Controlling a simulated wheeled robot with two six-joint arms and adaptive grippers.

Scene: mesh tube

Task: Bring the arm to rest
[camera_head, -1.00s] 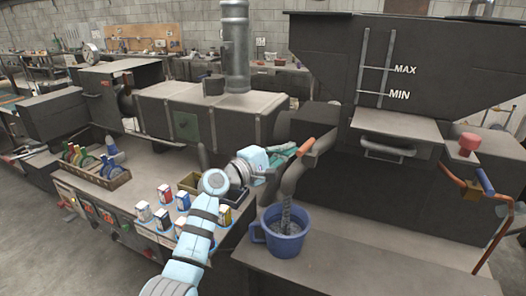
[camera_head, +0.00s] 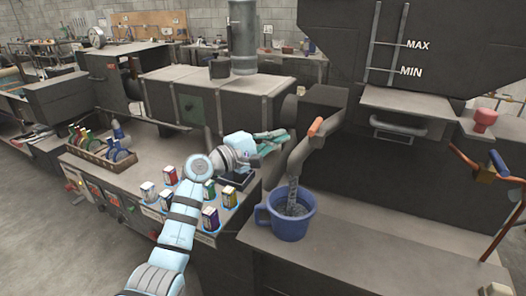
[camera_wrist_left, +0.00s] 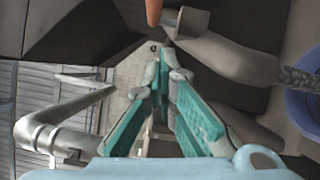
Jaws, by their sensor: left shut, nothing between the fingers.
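My left arm comes in from the bottom left. My left gripper (camera_head: 284,134), with teal fingers, is shut and empty, just left of the orange-handled lever (camera_head: 316,127) on the grey outlet pipe (camera_head: 300,155). In the left wrist view the teal fingers (camera_wrist_left: 168,72) meet at their tips, with the orange handle (camera_wrist_left: 153,12) above them and the pipe (camera_wrist_left: 235,62) to the right. A blue bucket (camera_head: 291,226) stands under the pipe, with a grey mesh-like strand between spout and bucket. My right gripper is not in view.
Several small boxes (camera_head: 210,218) and a rack of coloured spools (camera_head: 98,148) stand on the bench at left. A large dark hopper marked MAX and MIN (camera_head: 420,60) is at right.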

